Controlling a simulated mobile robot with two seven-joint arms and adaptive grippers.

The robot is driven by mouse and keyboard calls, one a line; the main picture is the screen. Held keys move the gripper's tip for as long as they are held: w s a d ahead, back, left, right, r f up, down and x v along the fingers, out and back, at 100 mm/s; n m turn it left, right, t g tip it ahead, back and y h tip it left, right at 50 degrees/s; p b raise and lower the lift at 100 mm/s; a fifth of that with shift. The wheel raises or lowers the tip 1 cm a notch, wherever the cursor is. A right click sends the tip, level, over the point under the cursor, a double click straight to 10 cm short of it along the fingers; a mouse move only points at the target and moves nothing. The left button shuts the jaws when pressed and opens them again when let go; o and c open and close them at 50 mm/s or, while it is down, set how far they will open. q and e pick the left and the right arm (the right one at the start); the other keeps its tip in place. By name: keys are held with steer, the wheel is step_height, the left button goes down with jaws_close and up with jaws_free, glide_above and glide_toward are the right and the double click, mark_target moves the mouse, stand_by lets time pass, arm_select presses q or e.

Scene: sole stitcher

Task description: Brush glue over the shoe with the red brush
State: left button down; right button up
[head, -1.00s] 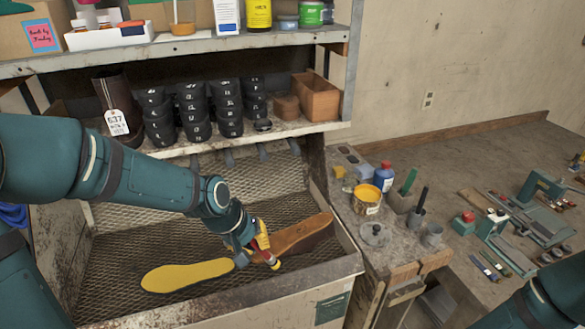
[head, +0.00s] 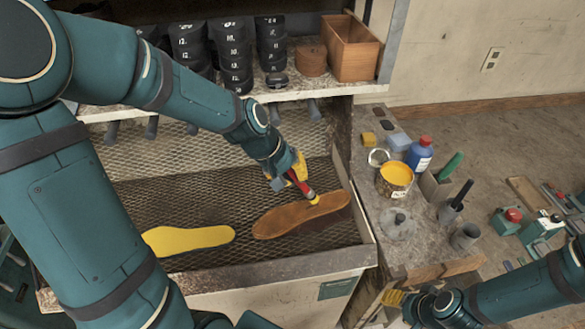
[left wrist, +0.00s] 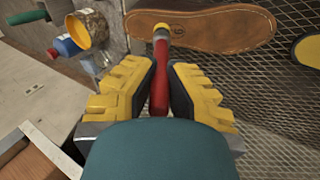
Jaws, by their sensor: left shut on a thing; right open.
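A brown leather shoe sole (head: 275,222) lies on the mesh tray, and it also shows in the left wrist view (left wrist: 235,25). A yellow sole (head: 188,239) lies to its left. My left gripper (head: 293,176) is shut on the red brush (head: 305,187). In the left wrist view, the red handle (left wrist: 160,75) runs between the yellow fingers (left wrist: 158,95), and its tip overlaps the brown sole; I cannot tell if it touches. The open can of yellow glue (head: 397,177) stands on the side bench. My right gripper (head: 394,298) is at the lower right, away from the soles.
The mesh tray has a raised rim (head: 365,235). A blue bottle (head: 421,153), a round lid (head: 398,224) and cups with a green and a black handle crowd the bench around the can. A shelf with black stacked forms (head: 232,50) stands behind the tray.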

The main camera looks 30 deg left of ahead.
mark_target(307, 191)
arm_select(q)
steer(key=f, duration=0.1)
steer(key=d+f+b, duration=0.1)
steer(key=shift+f, duration=0.3)
steer(key=shift+w+d+f, duration=0.1)
steer(key=shift+w+f, duration=0.1)
steer(key=shift+w, duration=0.15)
steer(key=w, duration=0.6)
steer(key=shift+w+p, duration=0.2)
steer(key=shift+p, duration=0.2)
arm_select(e)
steer(key=shift+w+f, duration=0.1)
steer(key=shift+f, duration=0.3)
arm_select(q)
steer(key=shift+f, duration=0.15)
arm_select(e)
steer(key=shift+f, duration=0.1)
arm_select(q)
steer(key=shift+d+f+b, duration=0.2)
steer(key=shift+f+b, duration=0.1)
steer(key=shift+b, duration=0.05)
arm_select(e)
steer(key=shift+f, duration=0.25)
arm_select(q)
steer(key=shift+f, duration=0.15)
arm_select(e)
steer(key=shift+f, duration=0.25)
arm_select(q)
steer(key=shift+s+d, duration=0.1)
steer(key=shift+s, duration=0.05)
